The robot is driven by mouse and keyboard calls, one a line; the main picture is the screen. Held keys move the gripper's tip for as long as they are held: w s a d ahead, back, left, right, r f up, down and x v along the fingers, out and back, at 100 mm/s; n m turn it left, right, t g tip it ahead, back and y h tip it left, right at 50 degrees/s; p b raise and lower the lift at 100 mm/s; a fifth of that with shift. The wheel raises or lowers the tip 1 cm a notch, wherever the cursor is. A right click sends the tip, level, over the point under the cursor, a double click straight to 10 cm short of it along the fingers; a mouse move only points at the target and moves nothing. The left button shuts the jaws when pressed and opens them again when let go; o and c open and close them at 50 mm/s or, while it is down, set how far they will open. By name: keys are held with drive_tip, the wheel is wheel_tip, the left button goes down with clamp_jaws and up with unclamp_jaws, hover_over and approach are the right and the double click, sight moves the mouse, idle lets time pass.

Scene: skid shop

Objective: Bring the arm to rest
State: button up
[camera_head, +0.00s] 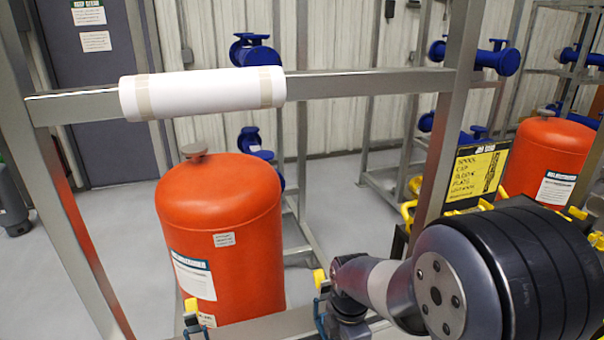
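My arm (440,280) shows at the lower right of the head view, with a large dark, ribbed joint close to the camera. A lighter link runs left from it to a smaller dark joint at the bottom middle. My gripper cannot be made out; the far end of the arm is low in the picture, in front of the skid frame. Nothing held can be seen.
An orange tank (222,240) stands behind the metal frame (380,84). A white wrapped roll (203,93) sits around the crossbar. A yellow sign (475,172) and a second orange tank (546,158) are at right. Grey floor (120,225) is open at left.

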wheel_tip(320, 180, down, 3)
drive_tip(key=shift+r+b, duration=0.1)
drive_tip(key=shift+b, duration=0.75)
drive_tip(key=shift+w+d+r, duration=0.15)
drive_tip(key=shift+d, duration=0.25)
